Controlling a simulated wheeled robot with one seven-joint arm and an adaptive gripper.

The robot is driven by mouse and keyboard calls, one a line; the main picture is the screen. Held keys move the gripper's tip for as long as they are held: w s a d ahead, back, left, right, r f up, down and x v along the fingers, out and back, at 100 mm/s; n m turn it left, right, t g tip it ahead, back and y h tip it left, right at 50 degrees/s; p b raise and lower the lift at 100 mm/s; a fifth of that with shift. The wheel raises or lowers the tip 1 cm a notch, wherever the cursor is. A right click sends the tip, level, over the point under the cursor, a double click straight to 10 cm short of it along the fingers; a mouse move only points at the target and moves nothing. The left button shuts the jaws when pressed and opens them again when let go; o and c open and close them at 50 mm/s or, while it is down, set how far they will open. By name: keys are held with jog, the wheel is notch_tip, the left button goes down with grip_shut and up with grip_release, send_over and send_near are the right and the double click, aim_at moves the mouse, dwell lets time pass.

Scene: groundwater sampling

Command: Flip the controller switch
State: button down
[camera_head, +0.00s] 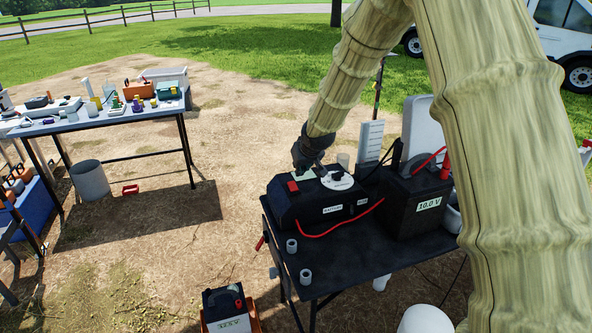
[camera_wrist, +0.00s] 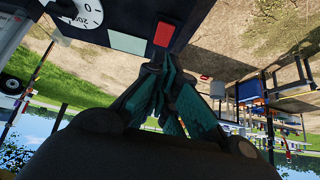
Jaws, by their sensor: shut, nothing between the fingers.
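The controller (camera_head: 322,196) is a black box with a sloped top on the dark table. Its red switch (camera_head: 293,186) sits at the left of the top face, beside a pale display and a white dial (camera_head: 337,180). My gripper (camera_head: 305,168) is shut and empty, just above the far side of the controller. In the wrist view the shut fingertips (camera_wrist: 160,60) point at the red switch (camera_wrist: 164,34), very close to it. I cannot tell whether they touch. The dial (camera_wrist: 80,12) and pale display (camera_wrist: 127,42) also show there.
Small grey cups (camera_head: 305,276) sit on the table's front left. Another table (camera_head: 100,118) with sampling gear stands at left. Bare ground lies between the tables.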

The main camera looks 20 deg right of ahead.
jog(key=shift+s+r, duration=0.65)
jog(key=shift+s, duration=0.35)
